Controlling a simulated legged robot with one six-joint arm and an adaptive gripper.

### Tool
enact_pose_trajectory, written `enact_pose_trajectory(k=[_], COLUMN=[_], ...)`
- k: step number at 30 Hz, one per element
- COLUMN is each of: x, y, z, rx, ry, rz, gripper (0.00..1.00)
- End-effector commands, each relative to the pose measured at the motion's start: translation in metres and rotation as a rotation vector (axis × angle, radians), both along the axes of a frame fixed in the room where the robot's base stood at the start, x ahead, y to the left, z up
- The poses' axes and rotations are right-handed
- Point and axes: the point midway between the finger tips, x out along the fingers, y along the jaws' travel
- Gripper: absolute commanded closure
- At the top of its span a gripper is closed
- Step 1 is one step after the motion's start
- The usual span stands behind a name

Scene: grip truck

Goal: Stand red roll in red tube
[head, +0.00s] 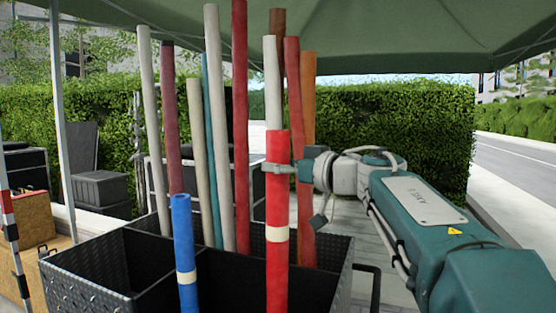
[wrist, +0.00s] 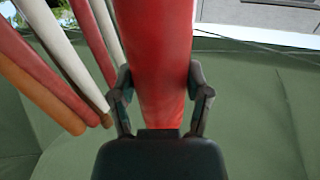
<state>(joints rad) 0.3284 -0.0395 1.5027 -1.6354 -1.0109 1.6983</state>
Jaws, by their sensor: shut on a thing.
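My gripper (head: 278,168) is shut on a bright red roll (head: 277,203) with a cream band, near the roll's upper end. The red roll stands about upright in the head view, and its lower end is out of frame. In the wrist view the red roll (wrist: 155,60) passes between both fingers of my gripper (wrist: 163,100). Longer dark red tubes stand behind it, one at its left (head: 241,130) and one at its right (head: 294,100). I cannot tell which is the task's red tube, and no tube mouth shows.
A black divided crate (head: 85,285) holds several tall cream, maroon, teal and brown tubes. A short blue roll (head: 183,240) with a cream band stands upright at the front left. A green canopy (head: 400,45) hangs overhead. A hedge (head: 400,130) is behind.

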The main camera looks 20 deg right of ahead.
Motion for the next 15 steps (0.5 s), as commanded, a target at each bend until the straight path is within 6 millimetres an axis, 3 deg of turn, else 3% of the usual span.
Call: enact_pose_trajectory(k=[15], x=[0.000], y=[0.000], z=[-0.021], rx=[0.000], ry=[-0.002], rz=[0.000], gripper=[0.99])
